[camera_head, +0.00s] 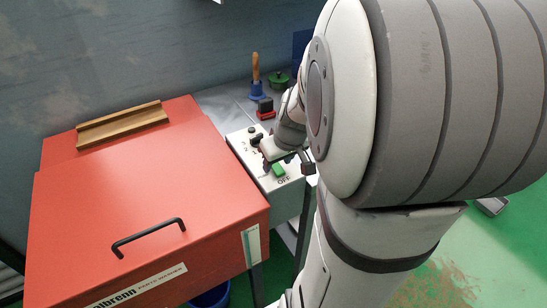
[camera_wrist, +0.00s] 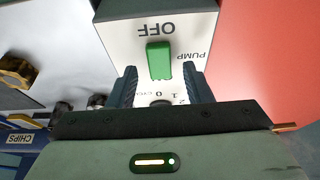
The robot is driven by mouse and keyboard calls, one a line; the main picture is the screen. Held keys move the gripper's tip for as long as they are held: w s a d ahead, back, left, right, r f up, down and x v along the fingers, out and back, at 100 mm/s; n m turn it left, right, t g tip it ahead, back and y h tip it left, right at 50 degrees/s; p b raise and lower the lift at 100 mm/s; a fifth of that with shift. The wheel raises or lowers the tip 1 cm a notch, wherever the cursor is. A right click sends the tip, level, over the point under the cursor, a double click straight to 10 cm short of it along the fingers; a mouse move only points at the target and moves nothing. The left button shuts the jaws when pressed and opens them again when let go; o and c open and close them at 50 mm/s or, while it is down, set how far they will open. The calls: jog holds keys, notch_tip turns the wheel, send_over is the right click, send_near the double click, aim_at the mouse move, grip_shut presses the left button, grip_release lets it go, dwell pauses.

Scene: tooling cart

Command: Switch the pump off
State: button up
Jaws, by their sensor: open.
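The pump switch is a green rocker or lever (camera_head: 279,170) on a pale control panel (camera_head: 241,147), close to the word OFF. In the wrist view the green switch (camera_wrist: 159,60) sits below the upside-down OFF and beside the word PUMP. I cannot tell which way it is tilted. My gripper (camera_head: 287,160) is over the panel beside the switch. In the wrist view my gripper (camera_wrist: 160,80) is open and empty, with one finger on each side of the switch's lower end in the picture. Whether the fingers touch it is unclear.
A red parts washer lid (camera_head: 130,200) with a black handle (camera_head: 148,238) fills the left. A black knob (camera_head: 256,139) is on the panel. A wooden-handled brush (camera_head: 256,70) and a green item (camera_head: 279,79) stand behind.

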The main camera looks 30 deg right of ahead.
jog(key=v, duration=0.6)
jog(key=shift+s+r, duration=0.15)
jog(key=shift+r, duration=0.2)
jog(key=s+a+r+p, duration=0.1)
jog(key=s+a+p, duration=0.1)
jog(key=s+a, duration=0.2)
jog(key=s+a+r+g+p, duration=0.1)
jog(key=s+a, duration=0.3)
jog(key=a, duration=0.4)
jog(key=shift+s+a+r+g+p, duration=0.15)
jog(key=shift+a+r+g+p, duration=0.2)
jog(key=shift+p, duration=0.3)
jog(key=shift+c, duration=0.5)
